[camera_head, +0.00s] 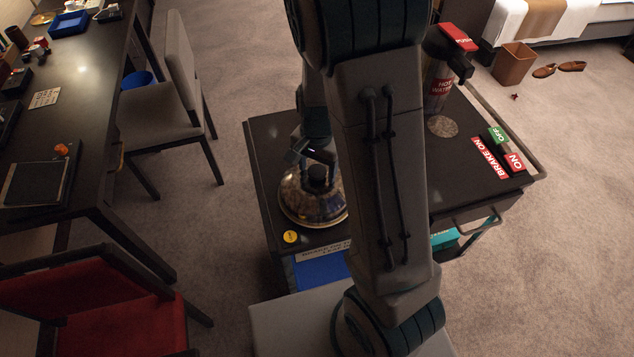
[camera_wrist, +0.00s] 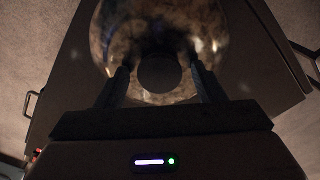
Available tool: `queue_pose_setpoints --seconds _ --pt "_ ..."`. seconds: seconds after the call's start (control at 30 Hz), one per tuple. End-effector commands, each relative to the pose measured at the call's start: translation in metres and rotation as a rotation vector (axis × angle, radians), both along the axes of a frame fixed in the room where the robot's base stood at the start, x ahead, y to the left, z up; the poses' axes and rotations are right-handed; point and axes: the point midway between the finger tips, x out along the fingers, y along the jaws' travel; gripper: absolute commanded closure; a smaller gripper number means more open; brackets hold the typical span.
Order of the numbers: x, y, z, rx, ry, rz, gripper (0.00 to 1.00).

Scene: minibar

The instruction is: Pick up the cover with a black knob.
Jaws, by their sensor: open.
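The cover (camera_head: 306,205) is a shiny metallic dome with a black knob (camera_head: 318,175) on top. It stands on the dark cart top (camera_head: 268,150), partly hidden by my arm in the head view. In the wrist view the cover (camera_wrist: 160,20) fills the upper middle, with the round dark knob (camera_wrist: 160,73) at its center. My gripper (camera_wrist: 160,80) is open, with one finger on each side of the knob. In the head view my gripper (camera_head: 318,160) is just above the knob. I cannot tell whether the fingers touch it.
A grey chair (camera_head: 165,105) and a dark desk (camera_head: 70,110) stand to the left. A red chair (camera_head: 110,310) is at the lower left.

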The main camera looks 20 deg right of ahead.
Motion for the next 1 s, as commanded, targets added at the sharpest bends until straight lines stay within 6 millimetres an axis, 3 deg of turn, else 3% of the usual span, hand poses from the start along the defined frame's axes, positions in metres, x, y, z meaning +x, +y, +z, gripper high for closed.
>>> queue_pose_setpoints --seconds 0.07,0.2,0.3,0.67,1.0 --pt "0.000 0.000 0.000 0.000 0.000 0.000 0.40" --pt "0.000 0.000 0.000 0.000 0.000 0.000 0.79" --pt "0.000 0.000 0.000 0.000 0.000 0.000 1.00" --pt "0.001 0.000 0.005 0.001 -0.002 0.001 1.00" --pt "0.008 -0.004 0.046 -0.001 -0.006 -0.001 1.00"
